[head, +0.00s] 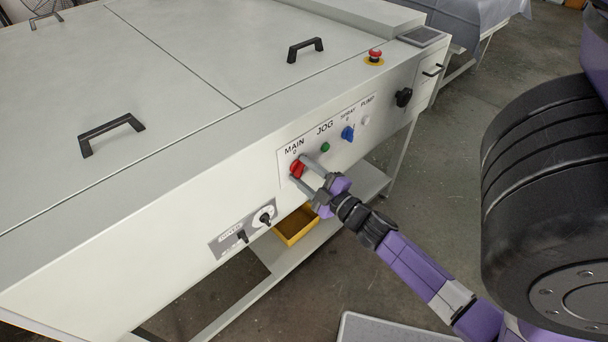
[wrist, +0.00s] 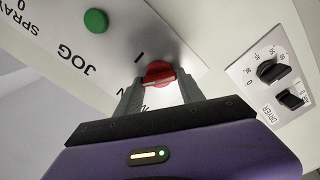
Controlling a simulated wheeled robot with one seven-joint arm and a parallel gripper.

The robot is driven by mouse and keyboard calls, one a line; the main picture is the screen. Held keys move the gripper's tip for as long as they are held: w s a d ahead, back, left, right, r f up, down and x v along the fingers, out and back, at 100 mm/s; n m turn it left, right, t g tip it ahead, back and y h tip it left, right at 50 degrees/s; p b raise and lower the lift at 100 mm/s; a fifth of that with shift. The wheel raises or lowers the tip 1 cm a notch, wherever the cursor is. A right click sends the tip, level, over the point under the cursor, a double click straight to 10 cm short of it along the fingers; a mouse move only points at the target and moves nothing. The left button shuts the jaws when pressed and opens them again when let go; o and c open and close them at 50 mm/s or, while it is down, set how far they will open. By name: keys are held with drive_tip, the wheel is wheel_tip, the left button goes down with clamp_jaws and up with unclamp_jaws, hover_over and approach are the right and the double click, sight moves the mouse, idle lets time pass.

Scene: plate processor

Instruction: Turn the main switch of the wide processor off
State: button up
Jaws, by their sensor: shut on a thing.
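The wide processor (head: 200,150) is a long pale machine with a front control panel. Its main switch (head: 296,170) is a red rotary knob under the MAIN label, with a 0 mark above it in the head view. My gripper (head: 303,170) reaches it from the lower right, its two grey fingers on either side of the knob. In the wrist view the panel appears upside down. There the red knob (wrist: 160,73) sits between the fingertips (wrist: 160,84), and an I mark shows to its upper left. The fingers are shut on the knob. Its exact turn angle is hard to tell.
A green JOG button (head: 325,147), a blue SPRAY knob (head: 347,133) and a white PUMP button (head: 365,120) sit right of the switch. Dryer controls (head: 247,228) are at lower left. A yellow bin (head: 297,226) lies below. A red emergency button (head: 375,55) is on top.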

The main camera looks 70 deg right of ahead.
drive_tip(key=n+b, duration=0.2)
drive_tip(key=n, duration=0.4)
drive_tip(key=shift+w+a+f+n, duration=0.1)
drive_tip(key=shift+n, duration=0.3)
idle(0.4)
drive_tip(key=o, duration=1.4)
drive_tip(key=shift+c, duration=0.2)
drive_tip(key=b+v, duration=0.2)
drive_tip(key=v, duration=0.6)
